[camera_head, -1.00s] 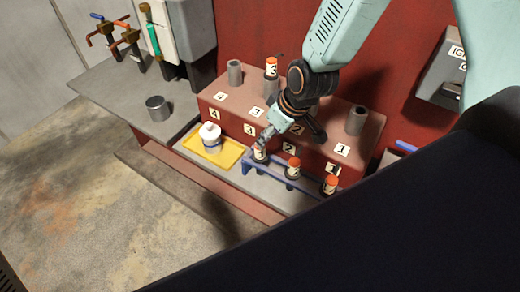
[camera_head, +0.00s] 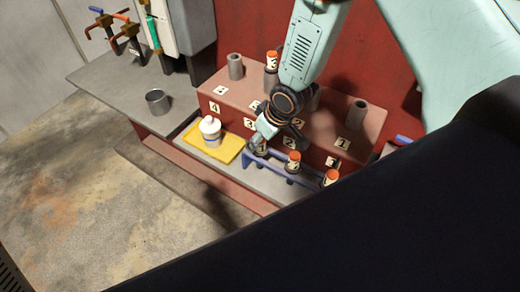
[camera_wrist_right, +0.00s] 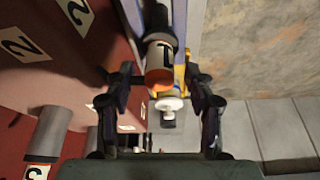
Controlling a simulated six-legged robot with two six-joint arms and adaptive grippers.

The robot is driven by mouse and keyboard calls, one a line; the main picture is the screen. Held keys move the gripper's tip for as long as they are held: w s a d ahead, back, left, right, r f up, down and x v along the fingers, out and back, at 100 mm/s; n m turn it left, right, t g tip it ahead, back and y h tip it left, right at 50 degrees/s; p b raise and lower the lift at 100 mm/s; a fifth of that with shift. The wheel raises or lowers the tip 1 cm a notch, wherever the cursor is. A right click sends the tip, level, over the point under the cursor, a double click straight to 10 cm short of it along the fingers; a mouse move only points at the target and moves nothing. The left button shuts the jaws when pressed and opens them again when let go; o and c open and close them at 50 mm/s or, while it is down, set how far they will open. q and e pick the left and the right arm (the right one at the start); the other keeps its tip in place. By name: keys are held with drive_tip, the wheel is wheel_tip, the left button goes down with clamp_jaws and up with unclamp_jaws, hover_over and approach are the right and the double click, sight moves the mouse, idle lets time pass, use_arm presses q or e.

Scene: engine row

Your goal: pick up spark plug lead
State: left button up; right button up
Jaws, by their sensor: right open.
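Spark plug leads with orange caps stand in a blue rack: the middle one (camera_head: 293,161) and the right one (camera_head: 330,178) show clearly. A third lead is at the rack's left end, mostly hidden by my right gripper (camera_head: 259,142). In the right wrist view this lead's orange end (camera_wrist_right: 159,80) and white label sit between the two spread fingers of my right gripper (camera_wrist_right: 161,84), with gaps on both sides. Another orange-capped lead (camera_head: 272,61), labelled 3, stands on a post of the red engine block. My left gripper is not in view.
The red block (camera_head: 330,125) carries grey tubes (camera_head: 235,66) (camera_head: 357,114) and number labels. A white bottle (camera_head: 211,132) stands on a yellow tray (camera_head: 228,149) left of the rack. A grey cup (camera_head: 158,102) stands on the left bench; handled valves stand behind it.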

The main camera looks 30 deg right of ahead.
drive_tip(key=shift+w+f, duration=0.1)
drive_tip(key=shift+f, duration=0.05)
drive_tip(key=shift+c, duration=0.4)
clamp_jaws()
